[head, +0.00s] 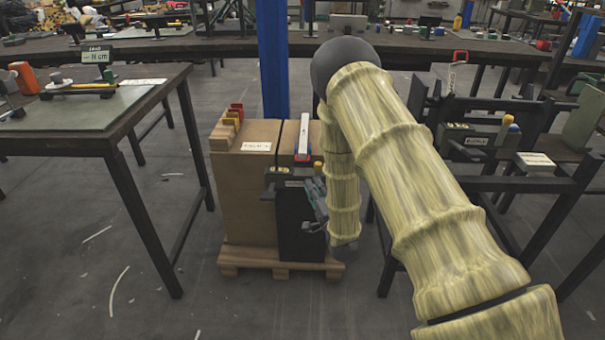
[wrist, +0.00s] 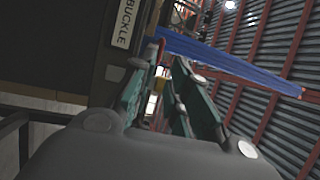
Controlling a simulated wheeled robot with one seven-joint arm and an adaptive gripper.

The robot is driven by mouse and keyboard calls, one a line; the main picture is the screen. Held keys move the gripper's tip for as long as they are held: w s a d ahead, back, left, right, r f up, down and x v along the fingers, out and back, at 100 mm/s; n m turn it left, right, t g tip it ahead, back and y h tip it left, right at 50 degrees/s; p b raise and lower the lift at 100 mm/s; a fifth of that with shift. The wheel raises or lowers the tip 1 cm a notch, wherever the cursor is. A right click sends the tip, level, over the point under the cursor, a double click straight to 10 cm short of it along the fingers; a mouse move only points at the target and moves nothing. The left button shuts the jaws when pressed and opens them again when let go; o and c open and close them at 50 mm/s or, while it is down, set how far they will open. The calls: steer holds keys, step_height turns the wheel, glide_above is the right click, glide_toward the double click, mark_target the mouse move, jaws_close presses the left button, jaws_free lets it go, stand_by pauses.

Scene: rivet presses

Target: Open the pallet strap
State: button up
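A wooden pallet (head: 245,257) on the floor carries brown cartons (head: 248,195) and a dark block (head: 297,240). A pale upright bar (head: 303,134) with a red end stands at the top of the dark block; I cannot tell whether it is the strap's lever. My gripper (head: 316,198) is beside the block's upper right front, partly hidden by my arm. In the wrist view, its green fingers (wrist: 167,75) are apart, with no held object visible. A label reading BUCKLE (wrist: 124,23) is just left of the fingertips. I cannot make out the strap itself clearly.
A workbench (head: 110,130) stands to the left, and dark metal frames (head: 480,165) stand to the right. A blue column (head: 272,60) rises behind the pallet. A long bench (head: 230,47) crosses the back. Floor in front of the pallet is clear.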

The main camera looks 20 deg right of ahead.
mark_target(302, 174)
steer(key=w, duration=0.3)
steer(key=w+r+b, duration=0.1)
steer(key=w, duration=0.6)
steer(key=shift+w+r, duration=0.35)
jaws_close()
